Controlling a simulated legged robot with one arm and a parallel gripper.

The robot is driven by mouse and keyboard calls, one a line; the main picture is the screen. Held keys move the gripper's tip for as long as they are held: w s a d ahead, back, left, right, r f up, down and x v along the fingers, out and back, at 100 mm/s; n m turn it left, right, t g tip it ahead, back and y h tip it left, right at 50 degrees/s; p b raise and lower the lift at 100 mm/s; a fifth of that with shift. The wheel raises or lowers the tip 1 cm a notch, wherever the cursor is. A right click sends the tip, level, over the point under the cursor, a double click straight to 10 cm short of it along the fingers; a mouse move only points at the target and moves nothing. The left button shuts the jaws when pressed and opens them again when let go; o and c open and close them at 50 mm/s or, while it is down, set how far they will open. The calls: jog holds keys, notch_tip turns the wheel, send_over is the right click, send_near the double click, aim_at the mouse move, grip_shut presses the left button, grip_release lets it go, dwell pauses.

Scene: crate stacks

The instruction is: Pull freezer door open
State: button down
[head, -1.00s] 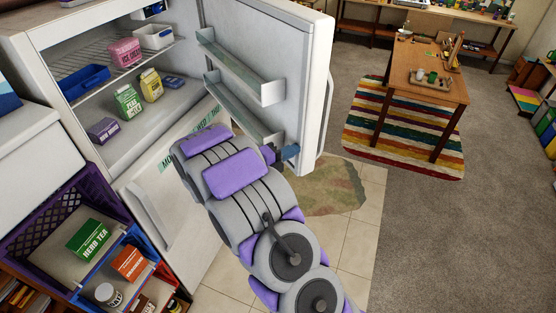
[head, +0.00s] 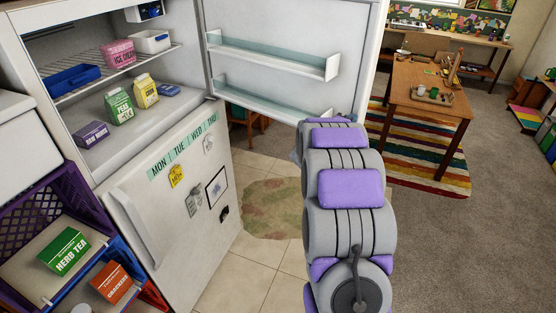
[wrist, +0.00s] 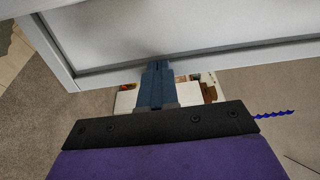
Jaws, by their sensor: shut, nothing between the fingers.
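The freezer door (head: 285,35) is the upper door of the white fridge. It stands swung wide open, hinged at the right of the compartment, with its two inner shelves facing me in the head view. Its inner panel and edge also show in the wrist view (wrist: 190,35). My gripper (wrist: 157,68) is shut and empty, with its blue fingertips at the lower edge of the door in the wrist view. I cannot tell whether they touch it. In the head view my arm hides the gripper. The open compartment (head: 85,125) shows its contents.
The lower fridge door (head: 165,230) is closed and carries a weekday strip and magnets. Purple and blue crates (head: 35,215) stand at the left. A wooden table (head: 440,90) stands on a striped rug at the right. Tile and carpet floor are open near my arm.

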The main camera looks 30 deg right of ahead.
jog(key=x, duration=0.9)
jog(key=shift+s+d+f+b, duration=0.15)
jog(key=shift+s+d+b, duration=0.15)
jog(key=shift+s+b, duration=0.1)
jog(key=w+d+t, duration=0.1)
jog(key=w+d, duration=0.1)
jog(key=d, duration=0.3)
jog(key=w+d+n+y, duration=0.1)
jog(key=w+d, duration=0.2)
jog(key=d, duration=0.2)
jog(key=shift+w+t, duration=0.3)
jog(key=shift+t, duration=0.1)
jog(key=shift+a, duration=0.1)
